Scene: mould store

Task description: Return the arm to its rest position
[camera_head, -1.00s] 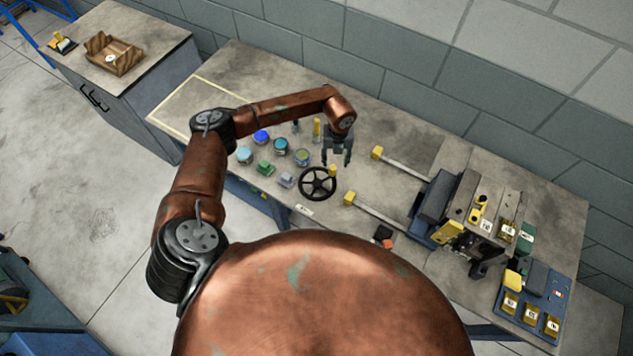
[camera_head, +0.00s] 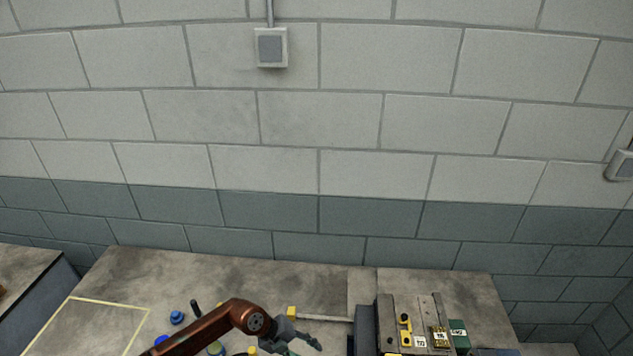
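My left arm is copper-coloured and comes in low at the bottom edge, over the bench. My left gripper (camera_head: 304,347) is at its end, pointing to the right, and its fingers look apart with nothing seen between them. The bottom edge of the picture cuts off its lower part. My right arm and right gripper are out of view.
The bench (camera_head: 230,275) runs along a block wall (camera_head: 320,130). Blue-lidded pots (camera_head: 177,317) stand left of my arm. A yellow-ended bar (camera_head: 325,318) leads to a machine (camera_head: 390,325) on the right. A yellow-outlined area (camera_head: 95,325) at left is clear.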

